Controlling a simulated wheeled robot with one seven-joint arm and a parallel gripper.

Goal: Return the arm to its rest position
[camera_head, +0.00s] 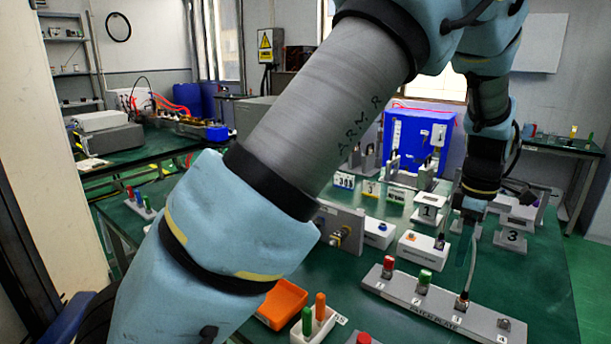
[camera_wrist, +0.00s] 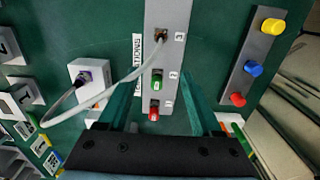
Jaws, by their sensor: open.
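My arm crosses the head view from the lower left to the upper right and hides part of the bench. My gripper (camera_head: 468,250) points down above the back of the grey patch plate (camera_head: 435,305). In the wrist view its fingers (camera_wrist: 160,92) are apart, with nothing held between them. The plate shows below them in that view (camera_wrist: 176,20). A red plug (camera_head: 388,265), a green plug (camera_head: 423,279) and a grey cable's plug (camera_head: 462,303) stand upright in the plate. The cable (camera_wrist: 115,85) curves to a white box (camera_wrist: 84,68).
An orange tray (camera_head: 283,303) and a white holder with orange and green pegs (camera_head: 318,325) stand at the front. Several numbered blocks (camera_head: 428,213) and a blue cabinet (camera_head: 405,140) stand behind the gripper. Green bench surface (camera_head: 540,290) is bare at the right.

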